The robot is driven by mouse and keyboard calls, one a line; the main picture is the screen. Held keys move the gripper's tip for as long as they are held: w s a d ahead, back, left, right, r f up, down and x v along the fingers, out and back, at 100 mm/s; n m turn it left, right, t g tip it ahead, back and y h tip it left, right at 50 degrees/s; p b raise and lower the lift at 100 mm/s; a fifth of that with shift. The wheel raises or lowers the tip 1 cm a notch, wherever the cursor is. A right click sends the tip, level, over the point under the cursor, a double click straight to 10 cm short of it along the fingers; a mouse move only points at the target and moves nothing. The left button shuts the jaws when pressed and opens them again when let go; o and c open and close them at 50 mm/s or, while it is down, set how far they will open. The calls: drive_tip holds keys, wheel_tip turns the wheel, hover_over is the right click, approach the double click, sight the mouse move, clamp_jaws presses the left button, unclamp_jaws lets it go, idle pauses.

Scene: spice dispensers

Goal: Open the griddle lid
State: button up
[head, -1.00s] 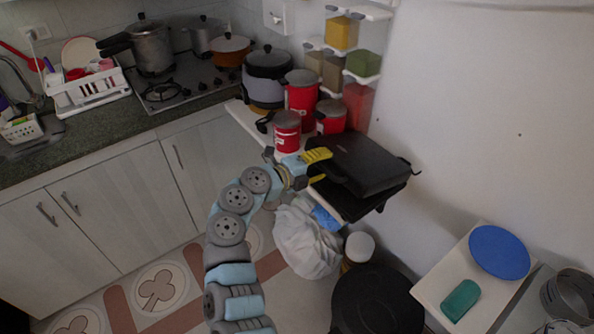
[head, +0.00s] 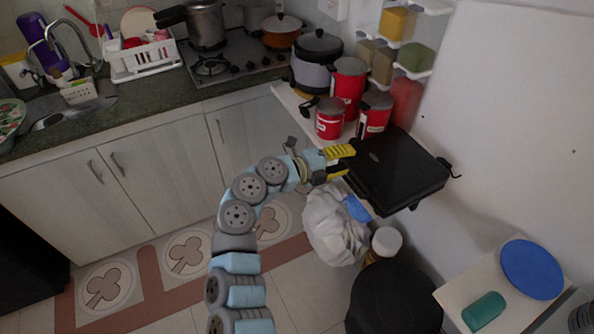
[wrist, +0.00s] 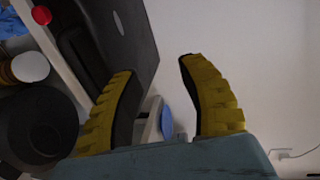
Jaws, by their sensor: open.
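The black griddle (head: 405,168) sits on a white shelf against the wall in the head view. Its lid now looks lowered, close over the base. In the wrist view the griddle (wrist: 120,35) fills the upper left, partly behind one finger. My gripper (head: 349,162) has yellow fingers, spread apart at the griddle's left front edge, by the handle side. The wrist view shows the gripper (wrist: 155,70) open with nothing held between the fingers. The handle is mostly hidden by the fingers, and I cannot tell whether they touch it.
Red canisters (head: 330,118) stand close behind the griddle. A white bag (head: 333,225) and a black bin (head: 395,300) are below it. A blue plate (head: 531,269) lies on a white surface at lower right. The floor left of the bag is open.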

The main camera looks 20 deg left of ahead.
drive_tip(key=p+v, duration=0.1)
drive_tip(key=v, duration=1.3)
drive_tip(key=shift+f+p, duration=0.3)
idle(1.0)
idle(0.5)
